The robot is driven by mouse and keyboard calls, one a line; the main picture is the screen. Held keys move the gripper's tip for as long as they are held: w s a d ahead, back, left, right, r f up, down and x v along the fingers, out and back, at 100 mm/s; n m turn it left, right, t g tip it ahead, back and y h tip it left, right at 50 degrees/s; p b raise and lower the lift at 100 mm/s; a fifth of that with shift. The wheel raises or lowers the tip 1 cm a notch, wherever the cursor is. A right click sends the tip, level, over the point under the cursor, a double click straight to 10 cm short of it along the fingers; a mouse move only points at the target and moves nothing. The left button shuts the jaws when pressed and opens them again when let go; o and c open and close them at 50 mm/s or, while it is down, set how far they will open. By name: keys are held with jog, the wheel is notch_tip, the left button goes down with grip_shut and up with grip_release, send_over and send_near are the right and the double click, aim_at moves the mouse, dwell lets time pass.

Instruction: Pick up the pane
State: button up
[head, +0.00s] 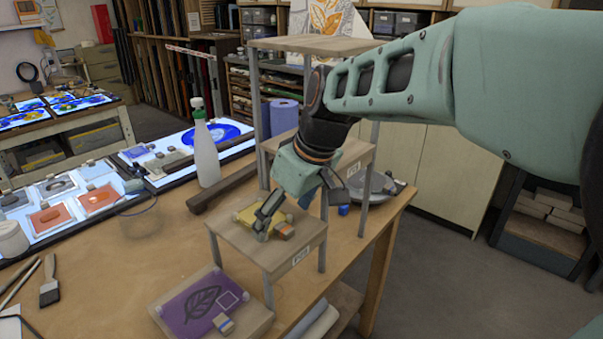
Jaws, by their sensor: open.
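A yellow pane (246,216) lies on the lowest wooden shelf of a stepped rack (240,248), partly hidden by my gripper. My gripper (268,226) is open and points down over this pane, with one dark finger in front of it. Whether the finger touches the pane I cannot tell. A small orange and grey block (285,231) sits at the pane's right end. A purple pane (190,312) with a dark leaf drawing and a white square outline lies on a wooden board at the table's front. A small blue and yellow block (223,324) sits on its near edge.
Higher rack shelves (310,44) and thin grey posts stand close around my arm. Light panels with coloured panes (98,199) lie left. A brush (49,285) lies front left.

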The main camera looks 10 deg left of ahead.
jog(key=shift+b+x, duration=0.3)
jog(key=shift+x, duration=0.6)
jog(key=shift+r, duration=0.1)
jog(key=c, duration=1.4)
jog(key=shift+o, duration=0.2)
jog(key=shift+r, duration=0.15)
